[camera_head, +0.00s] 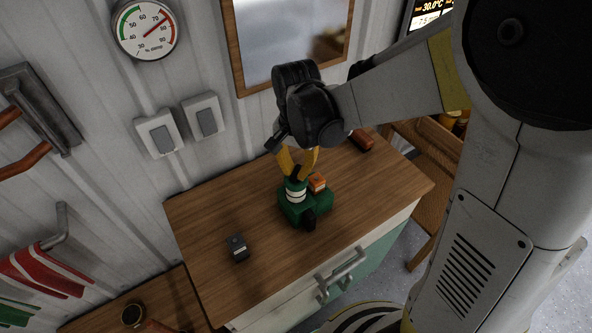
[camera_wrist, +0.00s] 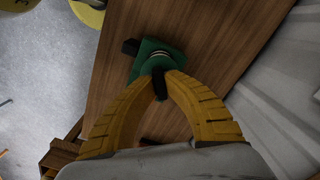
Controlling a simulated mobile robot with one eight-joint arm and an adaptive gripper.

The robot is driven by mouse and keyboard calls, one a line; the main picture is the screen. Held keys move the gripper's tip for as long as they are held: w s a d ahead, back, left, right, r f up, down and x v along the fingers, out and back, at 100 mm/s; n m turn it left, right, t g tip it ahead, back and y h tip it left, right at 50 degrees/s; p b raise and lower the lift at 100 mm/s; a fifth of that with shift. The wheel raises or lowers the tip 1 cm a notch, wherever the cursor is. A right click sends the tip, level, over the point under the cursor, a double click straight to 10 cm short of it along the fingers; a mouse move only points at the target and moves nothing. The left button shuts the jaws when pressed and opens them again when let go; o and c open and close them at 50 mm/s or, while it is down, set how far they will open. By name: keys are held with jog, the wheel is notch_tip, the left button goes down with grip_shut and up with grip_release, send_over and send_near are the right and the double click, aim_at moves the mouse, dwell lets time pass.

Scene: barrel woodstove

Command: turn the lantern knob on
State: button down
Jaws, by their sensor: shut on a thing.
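The lantern (camera_head: 298,207) stands on the wooden top of a cabinet. It has a green base, a white-banded middle and a dark stub pointing toward the front. My gripper (camera_head: 297,172) reaches down from above, its yellow fingers closed around a small black piece (camera_wrist: 160,88) at the lantern's top. I cannot tell whether that piece or the front stub is the knob. In the wrist view the green lantern base (camera_wrist: 152,56) shows just beyond my fingertips, and the fingers partly hide it.
A small orange box (camera_head: 317,182) is right beside the lantern. A dark grey box (camera_head: 237,248) lies to the left and a red-brown object (camera_head: 361,140) at the back right. Two wall switches (camera_head: 182,124) and a framed mirror are behind. The cabinet top (camera_head: 215,215) is mostly clear.

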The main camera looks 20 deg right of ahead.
aim_at(296, 170)
jog(key=m, duration=0.6)
jog(key=shift+m, duration=0.4)
dwell(0.4)
jog(key=c, duration=1.5)
grip_release()
jog(key=shift+o, duration=0.2)
notch_tip(296, 170, up, 12)
